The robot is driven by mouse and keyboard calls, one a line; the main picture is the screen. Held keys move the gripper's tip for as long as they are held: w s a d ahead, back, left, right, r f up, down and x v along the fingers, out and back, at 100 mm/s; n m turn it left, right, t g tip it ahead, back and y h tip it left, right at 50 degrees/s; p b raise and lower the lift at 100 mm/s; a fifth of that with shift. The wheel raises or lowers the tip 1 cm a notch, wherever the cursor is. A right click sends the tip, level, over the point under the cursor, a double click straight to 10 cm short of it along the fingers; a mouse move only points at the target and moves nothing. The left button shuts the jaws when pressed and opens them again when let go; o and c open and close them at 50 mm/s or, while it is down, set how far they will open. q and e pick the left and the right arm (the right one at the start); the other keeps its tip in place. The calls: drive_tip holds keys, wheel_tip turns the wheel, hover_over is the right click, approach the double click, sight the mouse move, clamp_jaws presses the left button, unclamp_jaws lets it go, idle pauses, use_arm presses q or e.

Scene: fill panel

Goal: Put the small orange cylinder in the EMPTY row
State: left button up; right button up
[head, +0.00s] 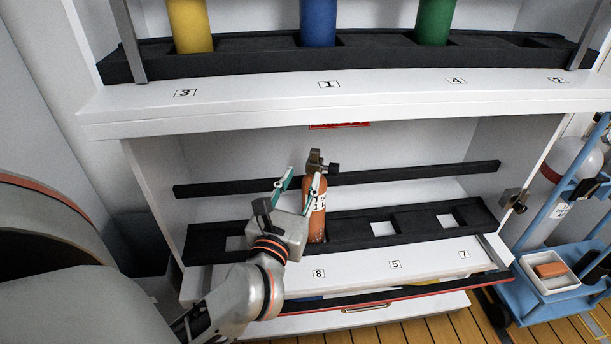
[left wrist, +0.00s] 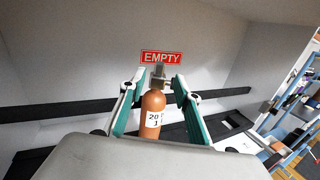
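The small orange cylinder (head: 317,215) stands nearly upright at the lower black rack (head: 350,233), behind the label 8, with its base at a slot. It has a grey-brown valve on top and a white label. My left gripper (head: 302,174) is open close to it, with the green-lined fingers at its upper part. In the left wrist view the fingers stand on both sides of the cylinder (left wrist: 153,112), with gaps visible. The red EMPTY sign (left wrist: 162,57) is on the wall behind; the shelf edge mostly hides it in the head view. My right gripper is not in view.
A black rail (head: 410,174) crosses behind the cylinder. Bare slots show to its right. The upper shelf (head: 330,105) overhangs, holding yellow, blue and green cylinders. A blue trolley (head: 560,300) with a grey cylinder stands at the right.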

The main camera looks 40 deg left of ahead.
use_arm(q)
drive_tip(key=s+d+f+m+t+h, duration=0.1)
drive_tip(key=s+d+m+h, duration=0.25)
drive_tip(key=d+m, duration=0.45)
drive_tip(key=s+d+f+m+t+h, duration=0.1)
drive_tip(key=s+d+m+h, duration=0.25)
drive_tip(key=m, duration=0.75)
drive_tip(key=s+d+m+t+h, duration=0.1)
drive_tip(key=s+d+m+h, duration=0.1)
drive_tip(key=d+m+h, duration=0.6)
drive_tip(key=s+d+f+m+g+y, duration=0.1)
drive_tip(key=s+f+m+g, duration=0.3)
drive_tip(key=f+m, duration=0.5)
drive_tip(key=s+f+m+g+y, duration=0.1)
drive_tip(key=s+f+m+g, duration=0.3)
drive_tip(key=s+f+m, duration=0.4)
drive_tip(key=shift+s+d+f+m+y, duration=0.15)
drive_tip(key=shift+d+f+m+y, duration=0.2)
drive_tip(key=shift+f+m, duration=0.45)
drive_tip(key=shift+f, duration=0.15)
